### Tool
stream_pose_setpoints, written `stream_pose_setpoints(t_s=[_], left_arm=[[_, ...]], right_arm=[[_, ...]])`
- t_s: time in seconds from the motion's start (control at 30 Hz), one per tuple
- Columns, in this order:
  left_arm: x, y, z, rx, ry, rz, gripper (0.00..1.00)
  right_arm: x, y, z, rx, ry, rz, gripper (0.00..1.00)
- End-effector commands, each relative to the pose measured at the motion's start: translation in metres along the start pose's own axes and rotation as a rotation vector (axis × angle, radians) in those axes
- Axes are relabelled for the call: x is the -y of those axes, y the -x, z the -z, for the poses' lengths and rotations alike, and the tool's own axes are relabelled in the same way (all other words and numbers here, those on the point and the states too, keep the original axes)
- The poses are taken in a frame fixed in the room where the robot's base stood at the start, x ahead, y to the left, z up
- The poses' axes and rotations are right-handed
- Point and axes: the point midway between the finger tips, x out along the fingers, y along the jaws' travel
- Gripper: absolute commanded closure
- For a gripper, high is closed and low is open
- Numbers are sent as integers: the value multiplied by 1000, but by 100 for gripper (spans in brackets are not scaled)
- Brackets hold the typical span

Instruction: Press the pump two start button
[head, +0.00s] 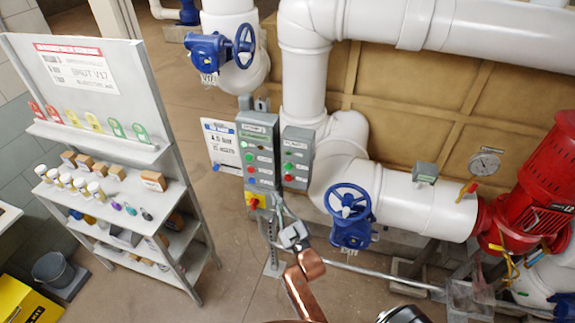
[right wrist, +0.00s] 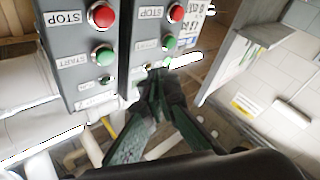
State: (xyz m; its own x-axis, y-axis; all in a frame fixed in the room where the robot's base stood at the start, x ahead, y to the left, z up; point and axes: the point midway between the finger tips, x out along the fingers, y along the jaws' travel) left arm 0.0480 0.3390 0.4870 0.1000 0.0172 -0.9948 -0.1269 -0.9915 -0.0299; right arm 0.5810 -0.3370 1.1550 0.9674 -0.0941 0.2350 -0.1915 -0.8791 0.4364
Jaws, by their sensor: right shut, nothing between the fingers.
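Two grey control boxes stand in the middle of the head view: a taller left one (head: 258,128) and a shorter right one (head: 297,140). They carry small red and green buttons; I cannot read which box is pump two. In the right wrist view, each box has a red STOP button, one of them here (right wrist: 176,13), and a green START button, here (right wrist: 168,42) and here (right wrist: 105,55). My right gripper (head: 283,213) is below the boxes. In its wrist view, its fingers (right wrist: 158,82) are shut and empty near the box face; contact cannot be told. My left gripper is not in view.
A yellow-based red switch (head: 254,201) sits under the left box. A blue valve wheel (head: 348,201) on white pipes is close right of my right gripper. A white sign (head: 221,147) stands left of the boxes, and a stocked shelf (head: 110,145) farther left.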

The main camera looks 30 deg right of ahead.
Motion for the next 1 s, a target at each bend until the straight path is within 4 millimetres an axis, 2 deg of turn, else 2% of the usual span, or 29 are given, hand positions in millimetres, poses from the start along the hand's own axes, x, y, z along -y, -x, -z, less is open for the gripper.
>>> stream_pose_setpoints(t_s=[0.03, 0.1, 0.27, 0.67, 1.0], left_arm=[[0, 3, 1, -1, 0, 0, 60], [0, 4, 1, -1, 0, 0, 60], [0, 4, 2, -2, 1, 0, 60], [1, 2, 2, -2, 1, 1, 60], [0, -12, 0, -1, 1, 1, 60]], right_arm=[[-9, -2, 13, -19, 6, -15, 100], [-16, -3, 24, -36, 14, -30, 100], [-22, -4, 33, -52, 20, -42, 100], [-24, -7, 29, -51, 20, -40, 100], [-46, -36, 8, -52, 21, -40, 100]])
